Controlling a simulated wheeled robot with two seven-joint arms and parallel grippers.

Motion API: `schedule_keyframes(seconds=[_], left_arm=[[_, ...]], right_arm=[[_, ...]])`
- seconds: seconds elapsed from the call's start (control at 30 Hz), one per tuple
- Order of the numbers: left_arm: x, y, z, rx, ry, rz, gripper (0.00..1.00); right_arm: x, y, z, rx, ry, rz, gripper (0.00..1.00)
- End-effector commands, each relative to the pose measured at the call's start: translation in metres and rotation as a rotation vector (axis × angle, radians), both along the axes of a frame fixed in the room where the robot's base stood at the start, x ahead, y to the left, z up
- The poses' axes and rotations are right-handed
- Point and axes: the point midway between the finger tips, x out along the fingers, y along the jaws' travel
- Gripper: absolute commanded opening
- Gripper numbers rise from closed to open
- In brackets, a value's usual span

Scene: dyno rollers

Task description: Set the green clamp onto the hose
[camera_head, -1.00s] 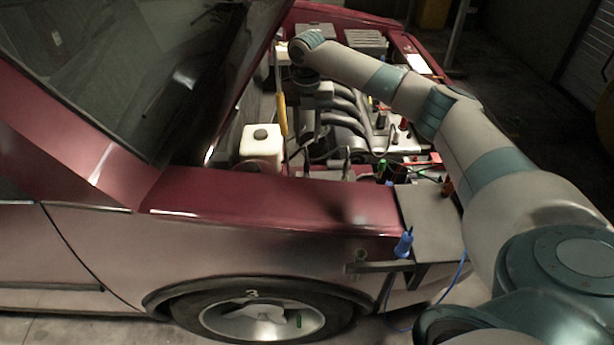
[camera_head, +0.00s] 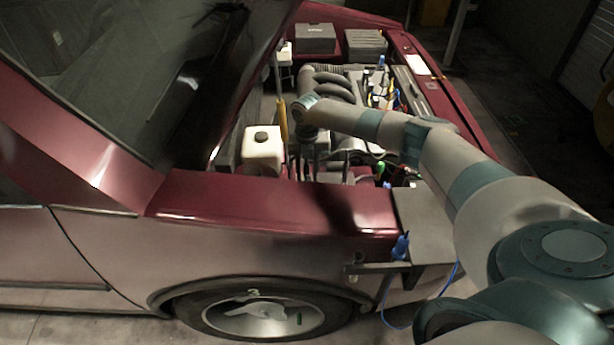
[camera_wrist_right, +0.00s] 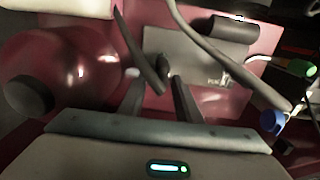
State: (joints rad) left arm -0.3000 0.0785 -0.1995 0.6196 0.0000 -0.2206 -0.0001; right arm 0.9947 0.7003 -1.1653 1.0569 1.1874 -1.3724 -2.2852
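A green-tipped clamp (camera_head: 380,168) shows in the engine bay behind the near fender in the head view. In the right wrist view a green clamp-like piece (camera_wrist_right: 295,68) with a pale wire lies at the right. A dark curved hose (camera_wrist_right: 225,60) runs diagonally past it; I cannot tell for sure whether it is the task's hose. A dark bar shows beyond the fingertips. In the head view the right gripper (camera_head: 309,160) is partly hidden behind the fender edge. My left gripper is out of view.
A white reservoir (camera_head: 262,150) stands left of the gripper. The red fender (camera_head: 270,205) forms the near edge. A blue-handled tool (camera_head: 400,247) sits in a bracket on the fender. A blue piece (camera_wrist_right: 272,122) shows in the wrist view.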

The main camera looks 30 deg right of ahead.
Motion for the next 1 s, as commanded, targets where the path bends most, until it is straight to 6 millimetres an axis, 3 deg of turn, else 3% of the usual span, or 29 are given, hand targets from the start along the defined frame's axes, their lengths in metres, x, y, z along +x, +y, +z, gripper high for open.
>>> schedule_keyframes(seconds=[0.23,0.6,0.73,1.0], left_arm=[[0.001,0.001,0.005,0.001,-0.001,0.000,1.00],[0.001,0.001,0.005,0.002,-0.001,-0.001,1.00],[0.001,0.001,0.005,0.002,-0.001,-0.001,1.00],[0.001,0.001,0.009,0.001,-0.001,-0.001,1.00]], right_arm=[[0.000,0.000,-0.023,0.001,0.001,0.000,0.30],[0.000,0.000,-0.027,0.000,0.000,0.000,0.30],[0.000,0.000,-0.027,0.000,0.000,0.000,0.02],[0.000,0.000,-0.018,0.001,-0.001,0.000,0.00]])
